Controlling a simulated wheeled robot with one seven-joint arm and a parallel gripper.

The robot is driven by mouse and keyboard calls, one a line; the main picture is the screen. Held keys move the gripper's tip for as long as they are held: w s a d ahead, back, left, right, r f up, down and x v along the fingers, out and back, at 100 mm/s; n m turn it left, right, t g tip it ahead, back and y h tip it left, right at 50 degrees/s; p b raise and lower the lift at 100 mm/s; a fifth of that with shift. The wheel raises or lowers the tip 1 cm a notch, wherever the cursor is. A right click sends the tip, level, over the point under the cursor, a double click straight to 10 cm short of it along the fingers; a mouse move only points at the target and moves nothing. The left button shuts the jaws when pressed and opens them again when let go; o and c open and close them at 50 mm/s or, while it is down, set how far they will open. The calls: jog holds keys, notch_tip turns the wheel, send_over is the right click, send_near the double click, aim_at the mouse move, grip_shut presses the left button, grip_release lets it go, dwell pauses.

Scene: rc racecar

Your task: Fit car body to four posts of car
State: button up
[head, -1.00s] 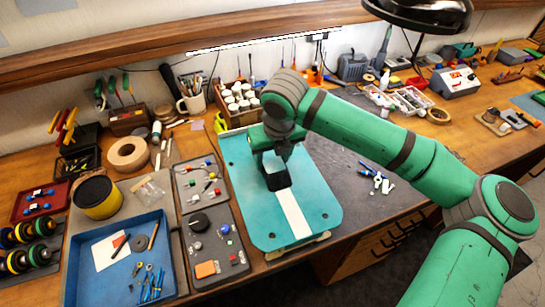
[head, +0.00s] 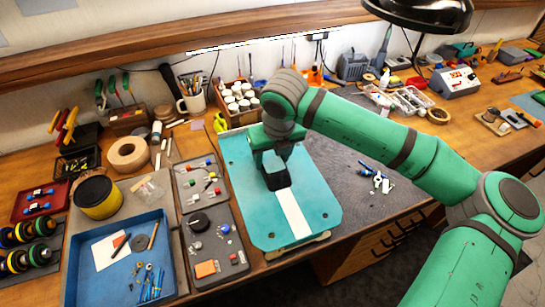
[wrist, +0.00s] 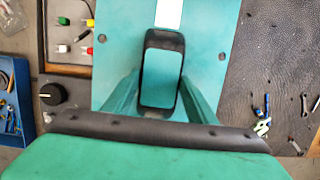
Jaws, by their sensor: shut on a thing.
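The car body (head: 258,213) is a flat teal panel with a white stripe and a raised, black-rimmed cabin. In the head view it lies over the bench's front edge. The cabin also shows in the wrist view (wrist: 161,78), between the two fingers. My gripper (head: 273,163) reaches down from above and is shut on the cabin. Small dark round marks show near the panel's corners; I cannot tell whether they are holes or post tips. A pale part (head: 300,246) of what lies below shows under the front edge. The rest of the car and its posts are hidden.
A blue tray (head: 85,250) and grey trays of small parts (head: 228,258) lie left of the panel. A dark mat (head: 370,158) with blue and white bits (head: 377,180) lies to the right. A wooden box of white jars (head: 238,100) stands behind.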

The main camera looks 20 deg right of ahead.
aim_at(273, 162)
jog(key=shift+s+x, duration=0.2)
jog(key=shift+x, duration=0.55)
jog(key=shift+s+x, duration=0.15)
jog(key=shift+x, duration=0.6)
jog(key=o, duration=1.1)
jog(key=shift+f, duration=0.1)
jog(key=v, duration=1.1)
jog(key=shift+f, duration=0.1)
